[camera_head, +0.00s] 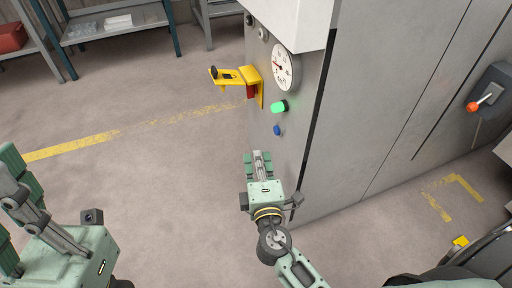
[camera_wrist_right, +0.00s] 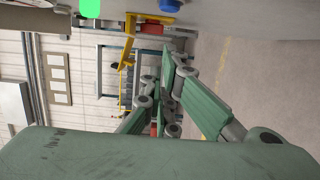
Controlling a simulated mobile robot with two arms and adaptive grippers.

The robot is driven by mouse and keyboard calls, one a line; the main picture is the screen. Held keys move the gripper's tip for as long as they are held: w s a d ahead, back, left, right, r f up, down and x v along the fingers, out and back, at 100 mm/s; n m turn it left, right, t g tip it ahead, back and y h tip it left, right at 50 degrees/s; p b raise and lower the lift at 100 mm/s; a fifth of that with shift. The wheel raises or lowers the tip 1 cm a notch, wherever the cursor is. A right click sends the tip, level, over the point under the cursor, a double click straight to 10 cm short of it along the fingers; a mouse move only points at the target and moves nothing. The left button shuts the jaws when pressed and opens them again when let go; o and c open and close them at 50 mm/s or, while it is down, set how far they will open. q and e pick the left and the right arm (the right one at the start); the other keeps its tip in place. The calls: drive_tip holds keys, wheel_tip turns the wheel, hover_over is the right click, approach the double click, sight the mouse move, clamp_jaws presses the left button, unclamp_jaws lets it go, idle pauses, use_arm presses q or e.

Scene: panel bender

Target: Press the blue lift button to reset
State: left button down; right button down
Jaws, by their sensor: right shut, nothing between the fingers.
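The blue button (camera_head: 277,130) is on the narrow face of the grey machine, just below a lit green button (camera_head: 279,106). In the right wrist view the blue button (camera_wrist_right: 171,5) shows at the top edge, with the green one (camera_wrist_right: 90,8) to its left. My right gripper (camera_head: 258,156) is shut and empty. It is below the blue button in the head view, apart from it. My left gripper (camera_head: 10,210) is at the lower left, far from the machine, with its fingers spread.
A yellow bracket (camera_head: 236,76) with a red part sticks out left of the round gauge (camera_head: 283,67). A grey box with an orange-tipped lever (camera_head: 490,98) is at the right. Shelves (camera_head: 112,22) stand at the back left. The floor between is clear.

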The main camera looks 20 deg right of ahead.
drive_tip(key=shift+v, duration=1.35)
